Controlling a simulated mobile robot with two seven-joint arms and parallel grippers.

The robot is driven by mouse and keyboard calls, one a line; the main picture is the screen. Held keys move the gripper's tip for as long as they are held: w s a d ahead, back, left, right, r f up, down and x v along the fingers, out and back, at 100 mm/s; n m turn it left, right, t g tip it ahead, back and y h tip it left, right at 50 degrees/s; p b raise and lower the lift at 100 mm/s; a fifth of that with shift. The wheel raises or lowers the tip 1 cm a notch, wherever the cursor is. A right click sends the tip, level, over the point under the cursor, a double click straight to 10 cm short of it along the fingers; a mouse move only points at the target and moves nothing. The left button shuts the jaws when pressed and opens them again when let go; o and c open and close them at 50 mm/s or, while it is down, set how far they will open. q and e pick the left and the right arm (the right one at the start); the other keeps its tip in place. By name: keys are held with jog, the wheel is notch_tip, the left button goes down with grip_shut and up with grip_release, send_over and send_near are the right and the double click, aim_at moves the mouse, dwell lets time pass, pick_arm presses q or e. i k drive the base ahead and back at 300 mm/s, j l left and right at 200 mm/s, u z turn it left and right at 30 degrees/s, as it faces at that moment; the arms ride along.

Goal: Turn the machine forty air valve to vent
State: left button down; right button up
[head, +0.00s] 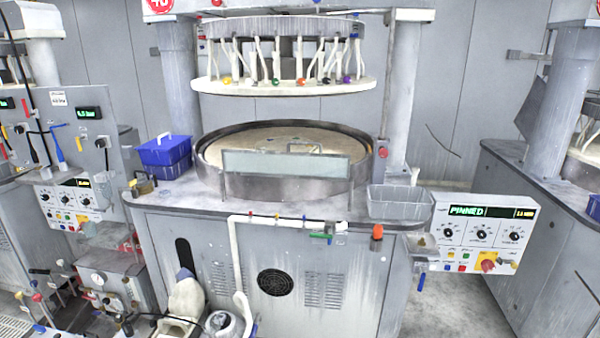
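Machine forty (265,250) stands in the middle of the head view, with a red round sign (157,4) at its top, partly cut off. A grey panel (88,155) to its left carries a green-lit pressure display (88,112), a black knob (101,143) and a blue lever handle (57,140). The blue lever hangs slightly tilted. I cannot tell for sure which handle is the air valve, and its position markings are too small to read. Neither of my grippers shows in this view.
A control box (475,233) reading "PINNED" juts out at the machine's right front. Blue bins (165,152) and a clear tub (400,203) sit on its deck. White containers (186,298) stand low in front. Grey floor (450,305) shows at the right.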

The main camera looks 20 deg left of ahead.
aim_at(24, 103)
jog(key=k+j, duration=0.2)
jog(key=k+j+u, duration=0.1)
jog(key=j, duration=0.3)
jog(key=k+j, duration=0.2)
jog(key=j, duration=0.15)
jog(key=k+j, duration=0.1)
jog(key=j, duration=0.25)
jog(key=j+u, duration=0.1)
jog(key=j, duration=0.25)
jog(key=k+j, duration=0.15)
jog(key=j, duration=0.2)
jog(key=j+u, duration=0.15)
jog(key=j, duration=1.25)
jog(key=i+j+u, duration=0.1)
jog(key=j, duration=0.25)
jog(key=i+j, duration=0.1)
jog(key=j, duration=0.25)
jog(key=i+j, duration=0.15)
jog(key=j, duration=0.2)
jog(key=i+j+u, duration=0.1)
jog(key=j, duration=0.25)
jog(key=i+j+u, duration=0.1)
jog(key=i+j, duration=0.6)
jog(key=i+j+u, duration=0.1)
jog(key=i+j, duration=0.35)
jog(key=i, duration=0.2)
